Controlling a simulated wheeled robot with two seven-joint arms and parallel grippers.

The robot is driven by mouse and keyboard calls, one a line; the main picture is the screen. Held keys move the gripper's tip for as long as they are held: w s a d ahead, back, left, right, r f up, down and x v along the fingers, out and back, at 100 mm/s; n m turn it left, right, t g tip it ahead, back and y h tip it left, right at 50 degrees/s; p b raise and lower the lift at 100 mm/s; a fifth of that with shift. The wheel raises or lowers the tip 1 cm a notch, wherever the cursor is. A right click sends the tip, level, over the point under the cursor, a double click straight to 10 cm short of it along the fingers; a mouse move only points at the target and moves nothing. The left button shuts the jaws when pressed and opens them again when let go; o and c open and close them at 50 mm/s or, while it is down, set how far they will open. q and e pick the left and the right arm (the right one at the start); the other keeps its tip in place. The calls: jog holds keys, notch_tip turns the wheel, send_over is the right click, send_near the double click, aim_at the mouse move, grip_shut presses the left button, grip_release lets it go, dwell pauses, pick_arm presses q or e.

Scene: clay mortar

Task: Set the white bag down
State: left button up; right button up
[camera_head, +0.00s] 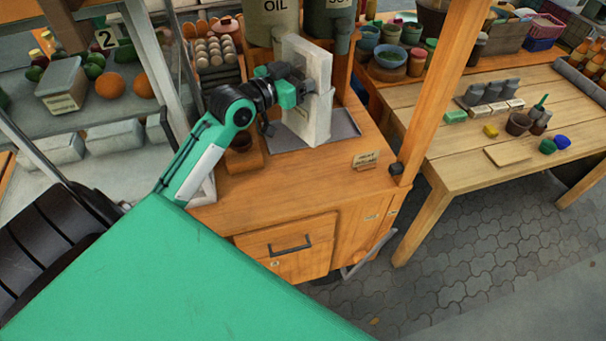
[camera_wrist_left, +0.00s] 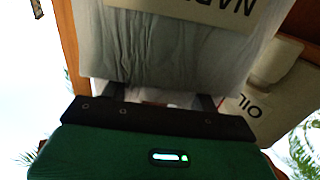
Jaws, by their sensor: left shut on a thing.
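The white bag (camera_head: 318,65) is upright over a grey tray (camera_head: 343,122) on the wooden cart. My left gripper (camera_head: 308,90) reaches in from the left and is shut on the bag. In the left wrist view the bag (camera_wrist_left: 150,50) fills the top middle, with part of a lettered label showing upside down. The fingertips are mostly hidden against the bag. The bag's bottom overlaps the tray in the head view; I cannot tell whether it touches. My right gripper is not in view.
OIL container (camera_head: 272,22) and another dark container (camera_head: 330,18) stand behind the bag. A wooden post (camera_head: 440,90) rises at the cart's right corner. A small sign (camera_head: 365,160) stands near the front edge. Eggs (camera_head: 214,50) are at the back left.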

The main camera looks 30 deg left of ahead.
aim_at(304, 119)
pick_arm(q)
jog(key=shift+w+a+r+h, duration=0.15)
jog(key=shift+a+r+h, duration=0.2)
jog(key=shift+r, duration=0.4)
notch_tip(304, 119, down, 15)
jog(key=shift+a+r, duration=0.1)
jog(key=shift+r, duration=0.1)
jog(key=shift+f+b, duration=0.35)
jog(key=shift+f, duration=0.3)
notch_tip(304, 119, down, 4)
jog(key=shift+r+b, duration=0.15)
jog(key=shift+b, duration=0.6)
jog(key=o, duration=1)
